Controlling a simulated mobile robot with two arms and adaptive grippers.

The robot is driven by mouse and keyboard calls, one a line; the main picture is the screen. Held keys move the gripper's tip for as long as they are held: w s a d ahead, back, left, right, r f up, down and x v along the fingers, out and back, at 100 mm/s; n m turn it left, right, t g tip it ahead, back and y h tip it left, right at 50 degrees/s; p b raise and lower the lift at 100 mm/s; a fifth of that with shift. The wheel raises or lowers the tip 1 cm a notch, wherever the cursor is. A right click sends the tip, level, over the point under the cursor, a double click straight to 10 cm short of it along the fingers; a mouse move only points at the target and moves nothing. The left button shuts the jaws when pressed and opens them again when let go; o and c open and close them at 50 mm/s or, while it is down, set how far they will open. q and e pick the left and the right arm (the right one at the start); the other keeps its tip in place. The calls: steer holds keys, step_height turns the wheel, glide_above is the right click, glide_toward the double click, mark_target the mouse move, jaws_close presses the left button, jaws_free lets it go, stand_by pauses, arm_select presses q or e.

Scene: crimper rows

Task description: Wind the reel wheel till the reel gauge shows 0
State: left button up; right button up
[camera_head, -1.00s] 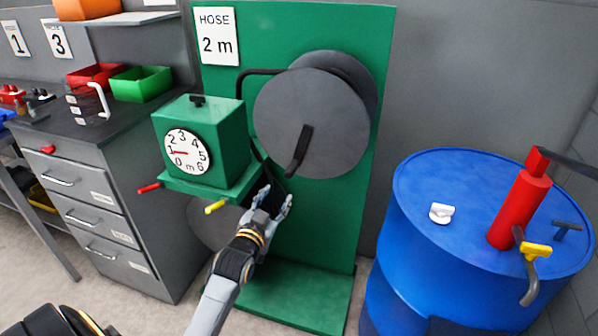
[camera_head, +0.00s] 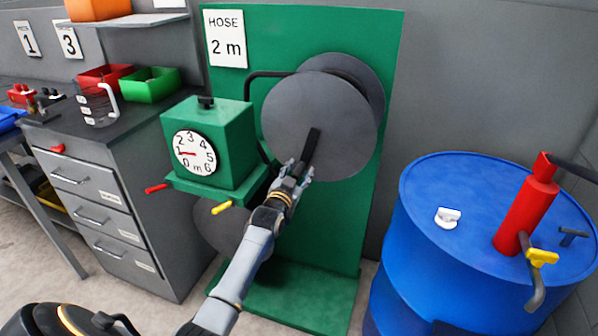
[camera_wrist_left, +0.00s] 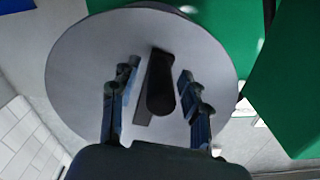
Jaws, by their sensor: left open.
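The grey reel wheel (camera_head: 325,110) stands on a green board (camera_head: 300,290). Its black crank handle (camera_head: 312,146) sticks out from the disc, pointing down and left. My left gripper (camera_head: 300,174) is at the handle's lower end. In the left wrist view, the open fingers of my left gripper (camera_wrist_left: 158,100) stand on either side of the handle (camera_wrist_left: 160,85), with gaps visible. The white reel gauge (camera_head: 194,153) is on a green box; its red needle points left, near the 1. My right gripper is not in view.
A HOSE 2 m sign (camera_head: 225,37) hangs above. Red (camera_head: 157,188) and yellow (camera_head: 221,208) levers stick out below the gauge box (camera_head: 232,140). A blue drum (camera_head: 420,260) with a red pump (camera_head: 527,215) stands right. Grey drawers (camera_head: 90,205) stand left.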

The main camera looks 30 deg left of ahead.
arm_select(q)
steer(key=shift+c, duration=0.2)
jaws_close()
